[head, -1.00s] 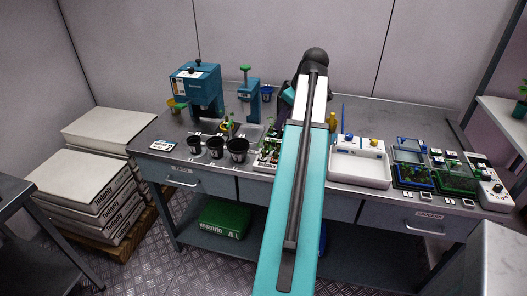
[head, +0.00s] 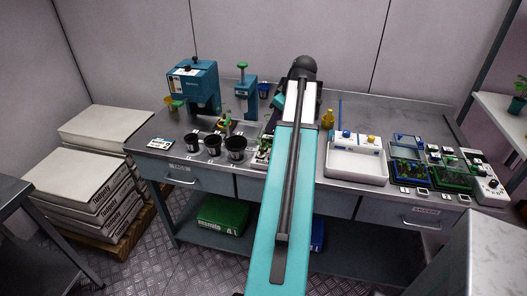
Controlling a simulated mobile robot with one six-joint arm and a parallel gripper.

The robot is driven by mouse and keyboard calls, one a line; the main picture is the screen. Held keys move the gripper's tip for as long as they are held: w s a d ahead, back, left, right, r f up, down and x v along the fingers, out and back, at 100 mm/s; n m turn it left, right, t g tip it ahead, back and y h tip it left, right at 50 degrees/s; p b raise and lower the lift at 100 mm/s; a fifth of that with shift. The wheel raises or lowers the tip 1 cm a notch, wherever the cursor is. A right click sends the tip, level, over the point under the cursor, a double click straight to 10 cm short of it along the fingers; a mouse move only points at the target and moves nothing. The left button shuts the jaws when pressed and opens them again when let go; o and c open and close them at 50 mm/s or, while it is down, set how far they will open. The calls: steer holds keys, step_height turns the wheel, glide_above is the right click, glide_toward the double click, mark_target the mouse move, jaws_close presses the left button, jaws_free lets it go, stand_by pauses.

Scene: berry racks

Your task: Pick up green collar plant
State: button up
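A small tray of seedlings (head: 262,152) stands on the steel bench just left of my arm. Green leaves show in it, and my arm covers its right part. I cannot make out a green collar on any plant at this size. My arm reaches forward over the bench and bends down at its far end. My gripper itself is hidden behind the arm, so I cannot see its fingers or whether it holds anything.
Black pots (head: 236,147) stand left of the tray. A teal machine (head: 194,88) and a smaller teal press (head: 246,95) stand behind. A white basin (head: 356,164) and dark trays with green contents (head: 451,177) are to the right.

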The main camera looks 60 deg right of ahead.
mark_target(264, 142)
steer(key=shift+p+x, duration=0.4)
steer(key=shift+x, duration=2.05)
steer(key=shift+w, duration=0.1)
steer(key=shift+p+x, duration=0.85)
steer(key=shift+x, duration=1.65)
steer(key=shift+w+a, duration=0.15)
steer(key=shift+c, duration=0.5)
jaws_close()
